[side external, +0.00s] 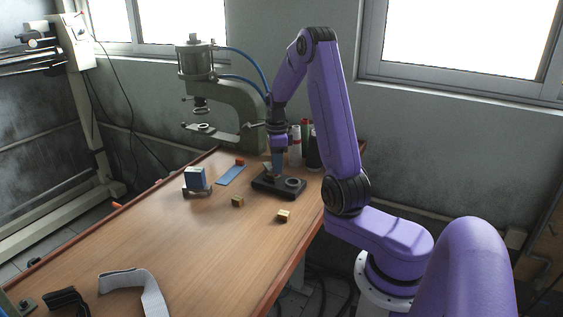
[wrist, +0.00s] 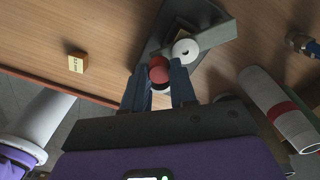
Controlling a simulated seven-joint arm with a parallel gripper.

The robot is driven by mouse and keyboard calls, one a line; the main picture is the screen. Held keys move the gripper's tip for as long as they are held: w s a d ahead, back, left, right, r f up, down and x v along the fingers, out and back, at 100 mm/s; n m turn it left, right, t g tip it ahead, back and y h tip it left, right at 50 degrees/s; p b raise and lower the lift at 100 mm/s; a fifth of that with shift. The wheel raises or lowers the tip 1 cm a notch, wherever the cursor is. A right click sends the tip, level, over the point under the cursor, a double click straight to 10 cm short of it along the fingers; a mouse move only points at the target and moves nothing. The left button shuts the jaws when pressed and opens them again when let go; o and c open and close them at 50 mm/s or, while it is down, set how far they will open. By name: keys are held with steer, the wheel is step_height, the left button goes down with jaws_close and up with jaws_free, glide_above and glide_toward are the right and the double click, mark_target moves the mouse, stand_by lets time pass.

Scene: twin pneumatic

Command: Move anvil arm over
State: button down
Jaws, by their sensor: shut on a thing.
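A black base block (side external: 277,188) with a pale ring (side external: 293,182) stands on the bench near its right edge. My gripper (side external: 276,174) points down at the block's left part. In the wrist view my fingers (wrist: 159,88) are shut on a red round piece (wrist: 159,70). Beside it are the white ring (wrist: 185,50) and a grey-green bar (wrist: 215,37) that lies across the dark block. I cannot tell which part is the anvil arm. The green-grey press (side external: 243,104) stands behind, with its lower plate (side external: 204,128) sticking out left.
Several cylinders (side external: 306,133) stand close behind my gripper. The front middle of the bench is clear.

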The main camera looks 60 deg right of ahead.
steer(key=shift+w+a+r+m, duration=0.1)
steer(key=shift+w+a+m, duration=0.2)
steer(key=shift+m, duration=0.1)
stand_by(0.3)
steer(key=c, duration=1.2)
jaws_free()
steer(key=shift+r, duration=0.1)
step_height(320, 180, up, 17)
steer(key=shift+r, duration=0.1)
